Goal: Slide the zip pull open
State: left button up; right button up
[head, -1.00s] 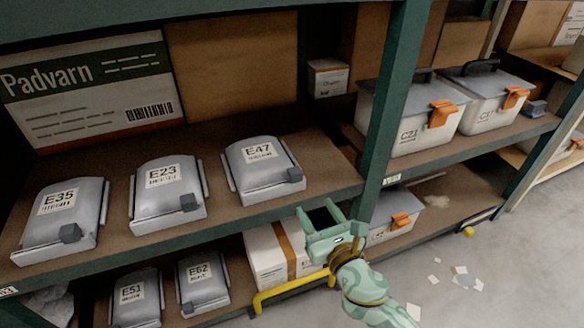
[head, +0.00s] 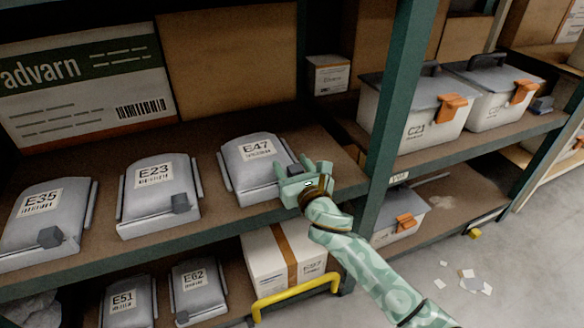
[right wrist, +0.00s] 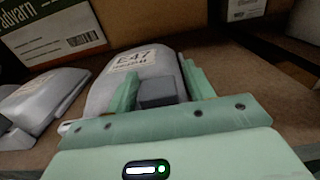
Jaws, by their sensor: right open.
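The grey pouch E47 (head: 250,165) lies on the upper shelf, with its label facing up. It also shows in the right wrist view (right wrist: 137,68). Its dark grey block-shaped zip pull (right wrist: 157,93) sits at the front right corner and shows in the head view (head: 294,171). My right gripper (head: 303,167) is open, with one finger on each side of the pull. In the right wrist view a small gap shows beside the pull, and I cannot tell if either finger touches it. My left gripper is not in view.
Similar pouches E23 (head: 158,200) and E35 (head: 40,222) lie to the left, with E62 (head: 197,290) and E51 (head: 127,306) below. A green rack post (head: 392,100) stands right of my gripper. A yellow rail (head: 295,292) is below.

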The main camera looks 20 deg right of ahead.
aim_at(246, 180)
jog(key=shift+c, duration=0.3)
